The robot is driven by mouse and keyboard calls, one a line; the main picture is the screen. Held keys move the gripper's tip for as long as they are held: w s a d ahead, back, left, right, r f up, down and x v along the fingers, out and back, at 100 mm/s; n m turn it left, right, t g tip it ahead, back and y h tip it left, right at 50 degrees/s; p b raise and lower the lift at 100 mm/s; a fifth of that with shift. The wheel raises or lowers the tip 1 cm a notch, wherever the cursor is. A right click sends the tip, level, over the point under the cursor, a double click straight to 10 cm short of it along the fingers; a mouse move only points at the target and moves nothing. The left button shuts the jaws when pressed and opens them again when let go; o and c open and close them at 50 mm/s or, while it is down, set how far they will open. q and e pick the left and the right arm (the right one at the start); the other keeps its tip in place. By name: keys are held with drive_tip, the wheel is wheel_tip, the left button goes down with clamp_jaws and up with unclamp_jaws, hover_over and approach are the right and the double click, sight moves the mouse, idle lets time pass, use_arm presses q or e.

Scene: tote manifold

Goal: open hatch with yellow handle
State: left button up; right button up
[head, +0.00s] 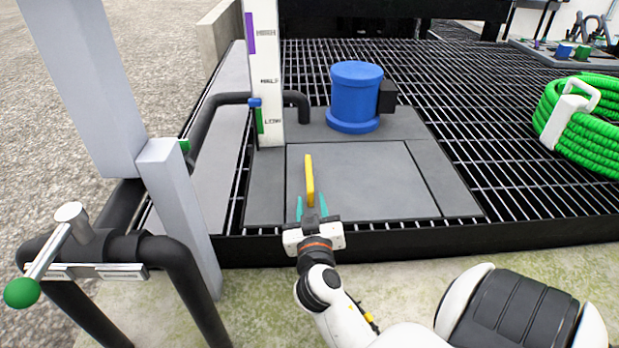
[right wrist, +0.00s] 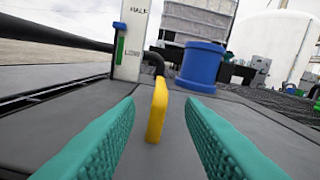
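The hatch (head: 375,185) is a flat grey square panel set in a darker grey frame on the black grating, and it lies closed. Its yellow handle (head: 309,180) stands up near the hatch's left edge. My right gripper (head: 312,207) is at the near side of the handle. In the right wrist view the two teal fingers are spread apart, with the yellow handle (right wrist: 157,108) ahead and between them in the picture. I see no contact between fingers and handle. My left gripper is not in view.
A blue cylinder (head: 356,95) stands behind the hatch. A white level gauge post (head: 264,75) rises at its back left. Black pipes with a green-knobbed lever (head: 22,292) and a grey post (head: 180,205) stand at left. A coiled green hose (head: 585,120) lies at right.

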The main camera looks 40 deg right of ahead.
sight(310, 180)
drive_tip(key=x, duration=0.7)
drive_tip(key=shift+w+d+b, duration=0.25)
drive_tip(key=shift+w+b, duration=0.05)
drive_tip(key=shift+b, duration=0.05)
drive_tip(key=shift+c, duration=0.3)
clamp_jaws()
